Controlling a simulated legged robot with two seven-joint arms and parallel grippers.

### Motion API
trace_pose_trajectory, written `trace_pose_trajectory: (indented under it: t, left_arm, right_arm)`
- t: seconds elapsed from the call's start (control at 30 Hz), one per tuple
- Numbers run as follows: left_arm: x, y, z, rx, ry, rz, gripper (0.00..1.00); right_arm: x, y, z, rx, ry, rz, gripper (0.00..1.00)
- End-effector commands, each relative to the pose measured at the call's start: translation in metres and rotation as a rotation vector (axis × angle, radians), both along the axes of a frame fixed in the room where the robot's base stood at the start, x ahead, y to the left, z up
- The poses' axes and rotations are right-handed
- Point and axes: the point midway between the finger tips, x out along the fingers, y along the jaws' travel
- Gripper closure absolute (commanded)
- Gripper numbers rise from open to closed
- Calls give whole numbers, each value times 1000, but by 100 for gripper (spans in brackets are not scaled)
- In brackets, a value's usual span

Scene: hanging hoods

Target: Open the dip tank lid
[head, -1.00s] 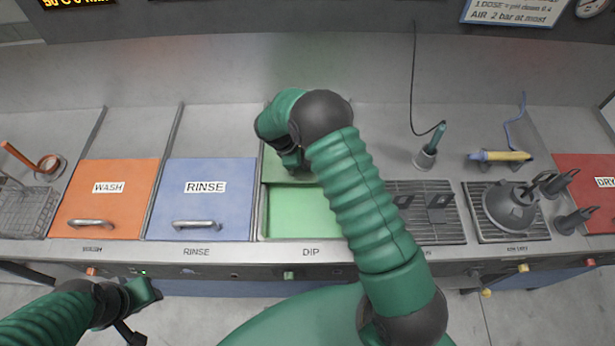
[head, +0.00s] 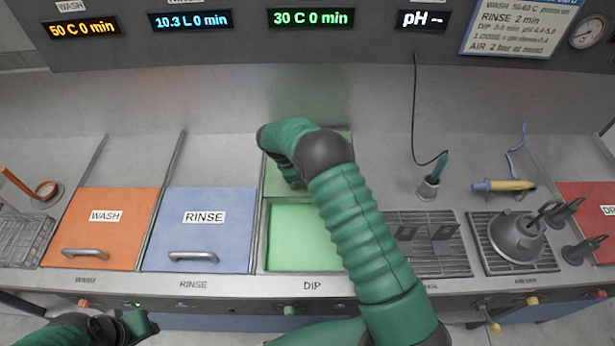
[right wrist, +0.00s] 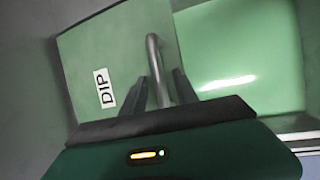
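The green dip tank lid (head: 277,178) is slid to the back, behind the open dip tank (head: 300,240), whose pale green inside shows. In the right wrist view the lid (right wrist: 95,55) bears a DIP label and a grey bar handle (right wrist: 153,52). My right gripper (right wrist: 160,84) has its fingers on either side of this handle, with small gaps showing, so it looks open around it.
The orange WASH lid (head: 100,232) and blue RINSE lid (head: 203,228) are closed to the left. Right of the dip tank are a metal grate (head: 430,257), a probe in a holder (head: 431,182) and a grey hood-like nozzle (head: 515,238). Lit displays (head: 310,18) hang above.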

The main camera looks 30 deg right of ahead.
Motion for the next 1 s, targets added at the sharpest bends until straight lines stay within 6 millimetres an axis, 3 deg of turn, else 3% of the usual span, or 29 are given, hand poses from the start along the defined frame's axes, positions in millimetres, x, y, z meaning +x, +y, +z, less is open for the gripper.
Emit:
trace_pose_trajectory:
  t: [0.3, 0.43, 0.8, 1.0]
  left_arm:
    - [0, 0, -1, 0, 0, 0, 64]
    - [0, 0, -4, 0, 0, 0, 64]
    - [0, 0, -21, 0, 0, 0, 64]
    - [0, 0, -23, 0, 0, 0, 64]
  right_arm:
    - [-1, -1, 1, -2, 2, -2, 62]
    - [1, 5, 14, -2, -1, -2, 62]
    - [7, 51, 107, -2, -3, 0, 62]
    - [9, 67, 143, -1, 1, 0, 62]
